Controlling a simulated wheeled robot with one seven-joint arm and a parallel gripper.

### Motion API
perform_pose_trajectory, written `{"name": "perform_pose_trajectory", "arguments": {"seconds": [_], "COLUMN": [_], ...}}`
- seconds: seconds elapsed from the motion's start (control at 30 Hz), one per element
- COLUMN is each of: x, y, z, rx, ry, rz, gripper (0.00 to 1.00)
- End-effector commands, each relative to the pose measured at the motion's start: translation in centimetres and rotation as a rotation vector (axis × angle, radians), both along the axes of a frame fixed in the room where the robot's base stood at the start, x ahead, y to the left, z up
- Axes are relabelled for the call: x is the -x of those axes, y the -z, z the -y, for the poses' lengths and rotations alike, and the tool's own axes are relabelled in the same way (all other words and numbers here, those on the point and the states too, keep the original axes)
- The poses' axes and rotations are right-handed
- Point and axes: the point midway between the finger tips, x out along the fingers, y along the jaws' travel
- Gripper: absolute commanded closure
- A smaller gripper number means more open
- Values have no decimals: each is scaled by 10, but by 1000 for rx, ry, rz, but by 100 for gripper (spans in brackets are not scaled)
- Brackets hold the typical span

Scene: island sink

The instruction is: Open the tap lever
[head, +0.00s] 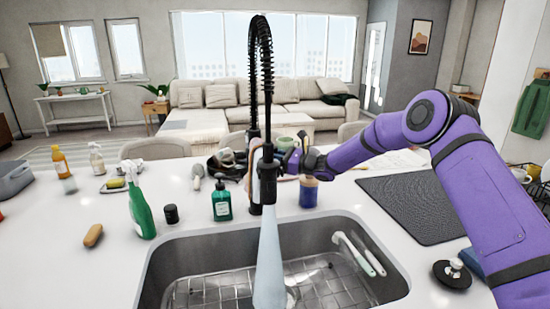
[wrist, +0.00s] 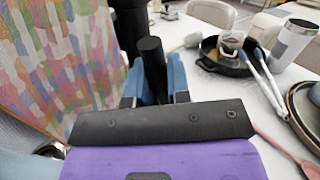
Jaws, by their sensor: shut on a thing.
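The black tap with a spring neck (head: 262,70) stands behind the sink. A pale blue column of water (head: 269,255) runs from its spray head (head: 267,180) into the basin. My gripper (head: 290,162) is at the right side of the tap, partly hidden in the head view. In the wrist view, my gripper's blue fingers (wrist: 154,85) are on both sides of the black tap lever (wrist: 152,60), shut on it. The lever sticks out from the dark tap body (wrist: 130,28) and leans slightly.
The sink (head: 210,285) holds a rack and brushes. A green spray bottle (head: 138,205), a teal soap bottle (head: 221,200) and a blue jar (head: 309,192) stand around it. A pan (wrist: 228,55) and a tumbler (wrist: 292,42) are nearby. A dark mat (head: 415,205) lies right.

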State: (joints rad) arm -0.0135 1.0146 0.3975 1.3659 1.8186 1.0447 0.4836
Motion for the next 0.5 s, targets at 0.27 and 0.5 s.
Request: {"name": "perform_pose_trajectory", "arguments": {"seconds": [0.27, 0.5], "x": [0, 0], "y": [0, 0], "z": [0, 3], "rx": [1, 0], "ry": [0, 1], "rz": [-1, -1], "gripper": [58, 58]}}
